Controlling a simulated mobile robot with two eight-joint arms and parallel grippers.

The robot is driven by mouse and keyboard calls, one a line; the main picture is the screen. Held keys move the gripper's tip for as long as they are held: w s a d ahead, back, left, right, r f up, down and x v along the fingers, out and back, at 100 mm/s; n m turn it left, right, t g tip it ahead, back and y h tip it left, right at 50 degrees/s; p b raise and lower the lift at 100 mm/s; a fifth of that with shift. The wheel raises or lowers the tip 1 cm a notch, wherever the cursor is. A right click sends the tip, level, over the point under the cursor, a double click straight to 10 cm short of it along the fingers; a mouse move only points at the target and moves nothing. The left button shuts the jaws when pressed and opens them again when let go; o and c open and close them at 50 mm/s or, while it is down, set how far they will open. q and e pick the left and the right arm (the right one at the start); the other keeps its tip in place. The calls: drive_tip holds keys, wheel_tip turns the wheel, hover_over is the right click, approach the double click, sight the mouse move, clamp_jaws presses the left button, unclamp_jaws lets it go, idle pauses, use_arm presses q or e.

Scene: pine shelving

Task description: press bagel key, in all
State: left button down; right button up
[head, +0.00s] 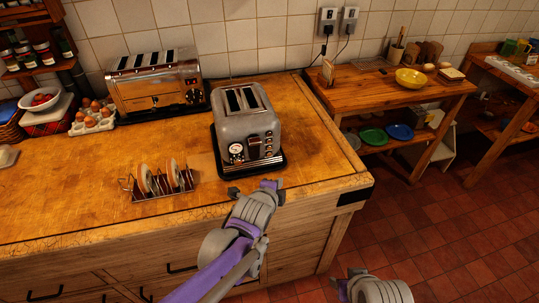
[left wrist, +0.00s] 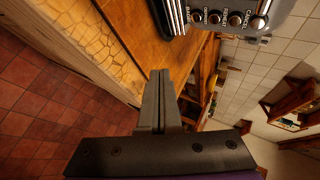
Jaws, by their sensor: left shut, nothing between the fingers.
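The grey two-slot toaster (head: 246,118) stands on a dark tray near the counter's right end, with a dial and a column of small keys (head: 268,146) on its front. In the left wrist view, the toaster's panel (left wrist: 218,6) fills the top right, turned sideways. Its row of round keys (left wrist: 214,17) shows there. My left gripper (head: 256,187) is shut and empty in front of the toaster, apart from the keys. Its closed fingers (left wrist: 160,76) show in the wrist view. My right gripper (head: 352,277) shows partly at the bottom edge.
A larger chrome toaster (head: 156,82) and an egg tray (head: 92,115) are behind to the left. The counter's front edge (head: 310,190) lies near my left gripper. A wooden side table (head: 385,100) stands right.

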use_arm(q)
drive_tip(key=shift+w+a, duration=0.4)
drive_tip(key=shift+w, duration=1)
drive_tip(key=shift+w+a, duration=0.35)
drive_tip(key=shift+w, duration=1)
drive_tip(key=shift+w+a, duration=0.4)
drive_tip(key=shift+w, duration=1)
drive_tip(key=shift+w, duration=0.1)
drive_tip(key=shift+w+a, duration=0.15)
drive_tip(key=shift+w, duration=0.15)
drive_tip(key=shift+w, duration=0.35)
drive_tip(key=shift+s, duration=0.8)
drive_tip(key=shift+d, duration=0.2)
drive_tip(key=shift+s+d, duration=0.2)
drive_tip(key=shift+s, duration=0.6)
drive_tip(key=shift+s+d, duration=0.25)
drive_tip(key=shift+s, duration=0.55)
drive_tip(key=shift+s+d, duration=0.2)
drive_tip(key=shift+s, duration=0.6)
